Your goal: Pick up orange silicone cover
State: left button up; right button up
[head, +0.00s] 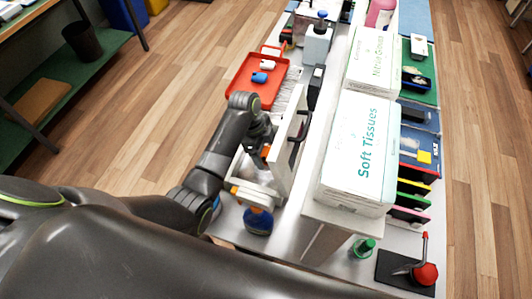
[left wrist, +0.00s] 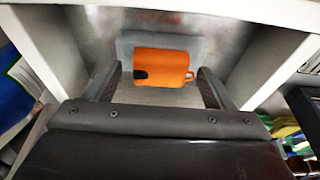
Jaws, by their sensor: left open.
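The orange silicone cover (left wrist: 163,67) lies on a grey pad or panel between white walls in the left wrist view. It has a dark notch at its left end and a small loop at its right end. My left gripper (left wrist: 157,72) is open, with one finger on each side of the cover and a gap at each side. In the head view my left gripper (head: 268,140) is over the white frame or bin (head: 288,160), mostly hidden by its own wrist. I cannot make out the cover for certain there. My right gripper is not in view.
White walls (left wrist: 268,75) stand close on both sides of my left gripper.

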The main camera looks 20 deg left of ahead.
pick_arm(q)
jog(key=shift+f, duration=0.1)
jog(key=shift+c, duration=0.5)
jog(key=c, duration=1)
jog(key=shift+o, duration=0.2)
